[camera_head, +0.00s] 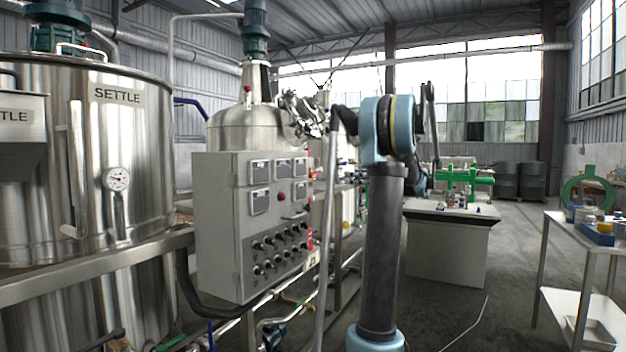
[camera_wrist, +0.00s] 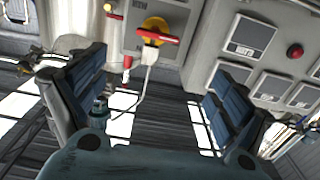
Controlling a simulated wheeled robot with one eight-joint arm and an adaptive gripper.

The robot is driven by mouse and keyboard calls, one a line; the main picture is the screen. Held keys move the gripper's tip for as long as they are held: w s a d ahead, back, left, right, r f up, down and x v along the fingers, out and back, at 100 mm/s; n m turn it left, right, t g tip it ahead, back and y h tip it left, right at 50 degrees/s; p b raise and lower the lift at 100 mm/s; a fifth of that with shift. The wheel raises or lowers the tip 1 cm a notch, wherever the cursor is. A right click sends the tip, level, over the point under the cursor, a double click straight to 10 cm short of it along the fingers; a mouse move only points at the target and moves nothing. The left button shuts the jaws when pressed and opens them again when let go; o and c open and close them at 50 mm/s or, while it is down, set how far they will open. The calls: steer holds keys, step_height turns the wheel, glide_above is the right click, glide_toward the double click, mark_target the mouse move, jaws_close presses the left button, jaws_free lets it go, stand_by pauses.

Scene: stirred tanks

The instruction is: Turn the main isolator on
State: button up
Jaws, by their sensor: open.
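The main isolator shows in the wrist view as a red handle (camera_wrist: 157,37) across a round yellow plate (camera_wrist: 154,25) on a grey box (camera_wrist: 188,38). The handle lies nearly level in that picture, tilted slightly down to the right. A white piece (camera_wrist: 150,56) hangs just below the handle, with a pale cord running down from it. My gripper (camera_wrist: 163,62) is open and empty, with its two blue-padded fingers wide apart and the isolator beyond the gap. In the head view my gripper (camera_head: 304,114) is raised near the upper right of the grey control cabinet (camera_head: 220,215); I cannot make out the isolator there.
The cabinet carries meters, a red button (camera_head: 281,196) and several black knobs. Steel tanks (camera_head: 95,150) stand to the left. A workbench (camera_head: 448,245) and a side table (camera_head: 560,222) stand to the right, with open floor between them.

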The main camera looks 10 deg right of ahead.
mark_target(317, 175)
steer(key=x, duration=1.6)
steer(key=shift+w+d+f, duration=0.1)
steer(key=shift+w+d, duration=0.15)
